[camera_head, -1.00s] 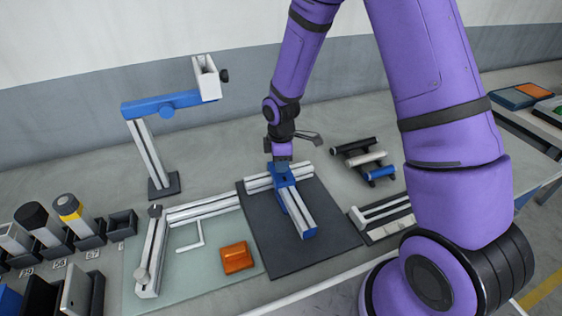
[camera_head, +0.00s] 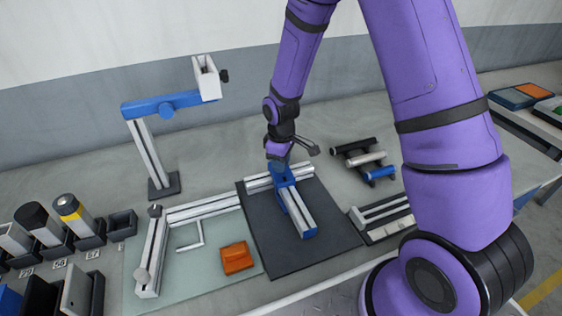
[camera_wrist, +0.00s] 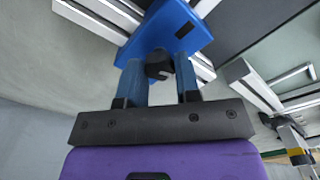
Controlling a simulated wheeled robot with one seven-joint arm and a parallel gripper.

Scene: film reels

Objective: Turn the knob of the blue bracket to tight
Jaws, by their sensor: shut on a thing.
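The blue bracket (camera_head: 281,176) sits on an aluminium profile assembly on a dark mat, right of centre in the head view. It also fills the top of the wrist view (camera_wrist: 174,25). Its dark knob (camera_wrist: 158,65) stands out from the bracket between my fingers. My gripper (camera_wrist: 159,64) has its two blue fingers on either side of the knob, shut on it. In the head view my gripper (camera_head: 278,161) is at the bracket's back end, where the knob is hidden. I cannot read from these frames how tight the knob is.
A pale mat holds a profile frame (camera_head: 205,210) and an orange block (camera_head: 236,257) to the left. A tall stand with a blue arm (camera_head: 162,106) is behind. A rack of short bars (camera_head: 365,159) is to the right. The dark mat (camera_head: 330,228) has bare room.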

